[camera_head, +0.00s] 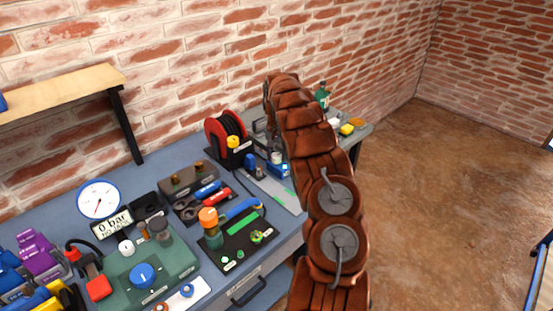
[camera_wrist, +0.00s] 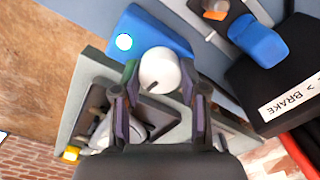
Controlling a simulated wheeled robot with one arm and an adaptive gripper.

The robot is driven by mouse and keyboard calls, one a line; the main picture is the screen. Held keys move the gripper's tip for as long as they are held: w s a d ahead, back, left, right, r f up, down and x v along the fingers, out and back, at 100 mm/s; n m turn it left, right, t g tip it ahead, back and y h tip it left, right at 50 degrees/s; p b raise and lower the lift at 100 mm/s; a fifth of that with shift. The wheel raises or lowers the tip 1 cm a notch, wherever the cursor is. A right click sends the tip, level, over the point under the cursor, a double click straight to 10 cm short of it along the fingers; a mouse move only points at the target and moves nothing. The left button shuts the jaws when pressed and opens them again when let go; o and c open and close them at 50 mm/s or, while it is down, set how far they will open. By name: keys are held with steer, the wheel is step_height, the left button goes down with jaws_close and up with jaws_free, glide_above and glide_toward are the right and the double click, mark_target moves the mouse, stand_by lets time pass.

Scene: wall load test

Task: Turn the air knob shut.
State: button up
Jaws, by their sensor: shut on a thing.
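My gripper (camera_wrist: 159,90) is shut on a white round knob (camera_wrist: 160,66) with a short dark mark on its face. Its fingers stand on either side of the knob in the wrist view. The knob sits beside a blue block (camera_wrist: 131,27) with a lit pale disc. In the head view my arm hides the gripper and the knob, at the far right part of the bench. A white dial gauge (camera_head: 99,199) stands on the left above a sign (camera_head: 112,223) reading 0 bar. A blue knob (camera_head: 142,275) sits on a green panel at the front left.
The bench (camera_head: 65,211) holds a red cable reel (camera_head: 217,129), a tool tray, an orange-topped post (camera_head: 209,217) and a green bottle (camera_head: 322,96). In the wrist view, a box labelled BRAKE (camera_wrist: 292,98) lies close on the right. Open floor (camera_head: 425,210) is right of the bench.

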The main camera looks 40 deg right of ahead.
steer(key=shift+a+f+m+b, duration=0.15)
steer(key=shift+f+m+b, duration=0.25)
steer(key=shift+b, duration=0.6)
steer(key=shift+r+m+b, duration=0.2)
steer(key=shift+m+b, duration=0.7)
steer(key=shift+m, duration=0.1)
steer(key=m+b, duration=0.3)
steer(key=m, duration=0.2)
steer(key=shift+w, duration=0.1)
steer(key=m+b, duration=0.2)
steer(key=m, duration=0.2)
steer(key=shift+m, duration=0.4)
steer(key=shift+r+m+b, duration=0.1)
steer(key=shift+m+b, duration=0.4)
steer(key=shift+m, duration=1.3)
steer(key=shift+r, duration=0.1)
steer(key=o, duration=1.1)
steer(key=shift+o, duration=0.2)
